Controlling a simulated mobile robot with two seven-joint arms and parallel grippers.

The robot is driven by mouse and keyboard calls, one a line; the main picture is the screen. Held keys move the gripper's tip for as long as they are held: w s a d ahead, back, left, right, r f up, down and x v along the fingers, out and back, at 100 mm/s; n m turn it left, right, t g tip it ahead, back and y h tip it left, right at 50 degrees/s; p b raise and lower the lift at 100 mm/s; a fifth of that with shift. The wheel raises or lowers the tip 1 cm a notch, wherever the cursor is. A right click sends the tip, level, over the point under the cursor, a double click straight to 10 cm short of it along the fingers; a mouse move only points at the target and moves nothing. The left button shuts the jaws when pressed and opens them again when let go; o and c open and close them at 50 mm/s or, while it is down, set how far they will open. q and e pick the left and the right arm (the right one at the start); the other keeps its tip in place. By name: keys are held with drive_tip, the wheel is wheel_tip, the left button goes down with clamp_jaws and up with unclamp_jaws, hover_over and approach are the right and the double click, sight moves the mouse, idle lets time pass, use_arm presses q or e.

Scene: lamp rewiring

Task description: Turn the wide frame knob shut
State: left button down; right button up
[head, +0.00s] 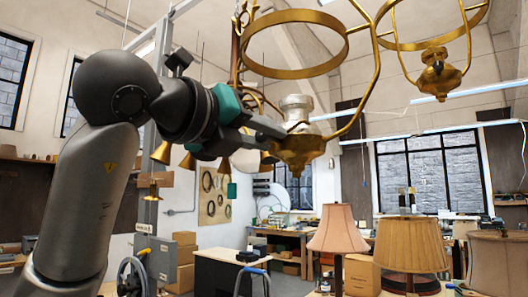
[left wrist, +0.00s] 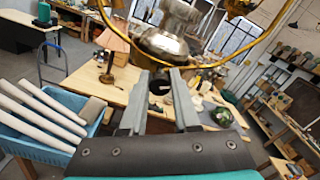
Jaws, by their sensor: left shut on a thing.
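The wide brass frame hangs in the head view, with a broad ring (head: 300,73) above and a brass cup (head: 299,158) below. A pale metal lamp part (head: 297,106) stands in the cup. My left gripper (head: 284,134) reaches in from the left, its fingertips at the cup's upper left side. In the left wrist view the gripper (left wrist: 160,73) has its fingertips just below the shiny metal lamp body (left wrist: 164,45). It is shut on the small knob at the frame, which the fingers largely hide. My right gripper is out of view.
A second brass hanging frame (head: 437,80) is at upper right. Lampshades (head: 338,230) (head: 410,243) stand at lower right. In the left wrist view, a blue crate (left wrist: 50,142) holds several pale rods, beside a wooden table (left wrist: 117,91).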

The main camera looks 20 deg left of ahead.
use_arm(q)
drive_tip(key=n+b, duration=0.4)
drive_tip(key=n, duration=0.2)
drive_tip(key=n+b, duration=0.2)
drive_tip(key=n, duration=0.1)
drive_tip(key=shift+n, duration=0.4)
drive_tip(key=shift+n+b, duration=0.75)
drive_tip(key=shift+n, duration=0.55)
drive_tip(key=c, duration=0.6)
unclamp_jaws()
drive_tip(key=shift+c, duration=0.2)
drive_tip(key=shift+s, duration=0.1)
